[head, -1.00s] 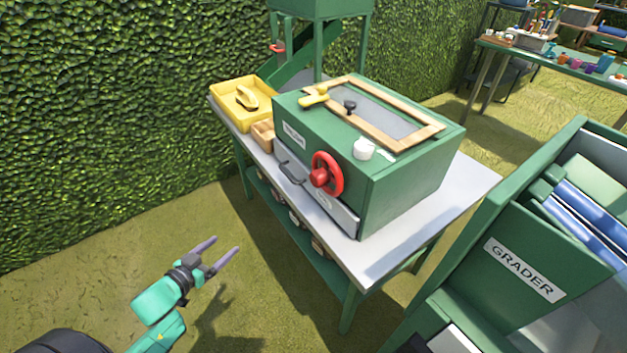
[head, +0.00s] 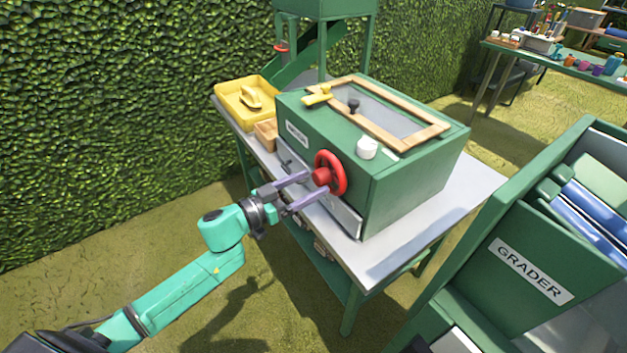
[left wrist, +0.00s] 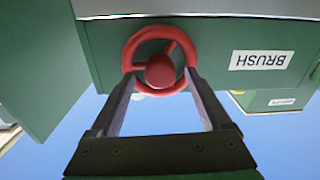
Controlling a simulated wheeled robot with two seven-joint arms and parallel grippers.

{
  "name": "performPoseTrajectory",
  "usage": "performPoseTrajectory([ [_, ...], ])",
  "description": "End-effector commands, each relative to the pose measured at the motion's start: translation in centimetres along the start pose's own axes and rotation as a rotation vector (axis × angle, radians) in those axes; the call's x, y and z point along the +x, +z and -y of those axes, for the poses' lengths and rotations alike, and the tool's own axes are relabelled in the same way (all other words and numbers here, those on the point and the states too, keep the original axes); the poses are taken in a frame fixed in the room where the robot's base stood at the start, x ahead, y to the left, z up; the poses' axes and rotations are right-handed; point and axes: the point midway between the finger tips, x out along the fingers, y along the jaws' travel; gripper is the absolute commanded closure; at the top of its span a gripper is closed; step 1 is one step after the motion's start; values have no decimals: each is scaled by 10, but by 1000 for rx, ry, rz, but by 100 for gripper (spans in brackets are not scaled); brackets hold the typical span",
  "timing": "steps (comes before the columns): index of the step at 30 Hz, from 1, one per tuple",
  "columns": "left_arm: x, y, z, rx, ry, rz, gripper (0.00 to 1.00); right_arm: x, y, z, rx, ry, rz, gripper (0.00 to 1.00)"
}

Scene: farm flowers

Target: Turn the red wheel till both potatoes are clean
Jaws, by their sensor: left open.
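The red wheel (head: 330,174), with a round red hub, is on the front of a green box (head: 400,190) on the table. My left gripper (head: 315,184) is open in front of it, its two fingers pointing at the wheel. In the left wrist view, the red wheel (left wrist: 160,33) lies straight ahead, and the fingertips of the left gripper (left wrist: 161,77) are either side of its hub, near the rim. I cannot tell whether they touch it. I see no potatoes. My right gripper is not in view.
A dark handle sits left of the wheel, partly behind my gripper. A yellow tray (head: 228,103) and a small wooden box (head: 266,133) stand left of the green box. A green grader (head: 500,290) stands close on the right. Grass is open in front of the table.

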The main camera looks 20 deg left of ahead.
Motion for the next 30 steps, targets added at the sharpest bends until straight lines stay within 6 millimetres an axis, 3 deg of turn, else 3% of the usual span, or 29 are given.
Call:
performPoseTrajectory([
  [4, 15, -1, 0, -1, -1, 0, 19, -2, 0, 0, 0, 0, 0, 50],
  [11, 17, 0, 0, 0, 0, 1, 19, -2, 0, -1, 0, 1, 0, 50],
  [12, 17, 0, 0, 0, 0, 1, 23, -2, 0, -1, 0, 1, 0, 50],
  [18, 17, 0, 0, 0, 0, 1, 99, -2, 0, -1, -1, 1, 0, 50],
  [30, 17, 0, 0, 55, 0, -1, 100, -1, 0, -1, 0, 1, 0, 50],
])
